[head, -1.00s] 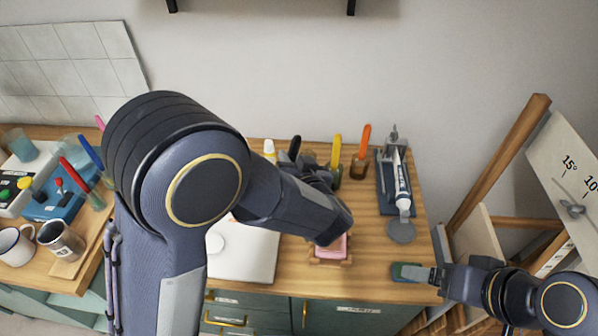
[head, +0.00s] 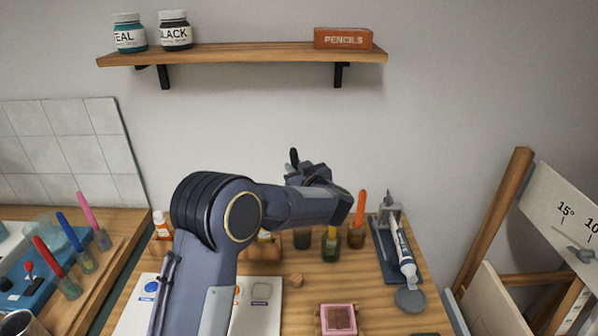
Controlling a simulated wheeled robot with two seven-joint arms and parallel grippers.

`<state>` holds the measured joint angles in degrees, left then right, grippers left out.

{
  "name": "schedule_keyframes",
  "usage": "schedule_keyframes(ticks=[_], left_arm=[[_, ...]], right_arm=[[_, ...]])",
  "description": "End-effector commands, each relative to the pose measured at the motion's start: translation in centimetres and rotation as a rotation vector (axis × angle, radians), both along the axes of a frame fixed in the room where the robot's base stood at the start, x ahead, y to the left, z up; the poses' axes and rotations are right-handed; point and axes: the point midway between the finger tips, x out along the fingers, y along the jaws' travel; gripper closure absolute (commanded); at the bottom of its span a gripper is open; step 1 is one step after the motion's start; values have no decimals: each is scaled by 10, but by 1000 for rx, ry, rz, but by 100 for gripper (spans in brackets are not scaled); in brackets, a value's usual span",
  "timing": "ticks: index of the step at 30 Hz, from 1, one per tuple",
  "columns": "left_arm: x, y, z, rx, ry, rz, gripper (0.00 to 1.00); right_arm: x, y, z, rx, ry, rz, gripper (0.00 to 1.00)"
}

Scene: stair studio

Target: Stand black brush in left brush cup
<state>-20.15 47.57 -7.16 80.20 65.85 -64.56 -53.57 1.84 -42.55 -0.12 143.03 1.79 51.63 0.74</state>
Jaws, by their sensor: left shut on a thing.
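My left gripper (head: 309,174) is raised in front of the wall and shut on the black brush (head: 294,157). The brush's dark upper end sticks up above the jaws, roughly upright; its lower part is hidden by the gripper and arm. Below my forearm, several brush cups stand in a row at the back of the table. The left brush cup (head: 302,240) looks dark, and my arm covers its top. The right cup (head: 357,238) holds an orange brush (head: 361,205). My right gripper is out of view.
A shelf (head: 250,53) with jars and a pencil box (head: 343,38) hangs above.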

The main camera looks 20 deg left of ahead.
Motion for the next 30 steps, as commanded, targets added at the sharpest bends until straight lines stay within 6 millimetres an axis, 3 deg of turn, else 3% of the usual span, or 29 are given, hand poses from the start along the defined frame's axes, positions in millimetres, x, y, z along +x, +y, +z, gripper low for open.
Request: schedule_keyframes(ticks=[15, 30], left_arm=[[0, 0, -45, 1, 1, 0, 100], [0, 0, -84, 2, 1, 0, 100]], right_arm=[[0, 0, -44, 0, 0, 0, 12], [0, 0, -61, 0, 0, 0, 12]])
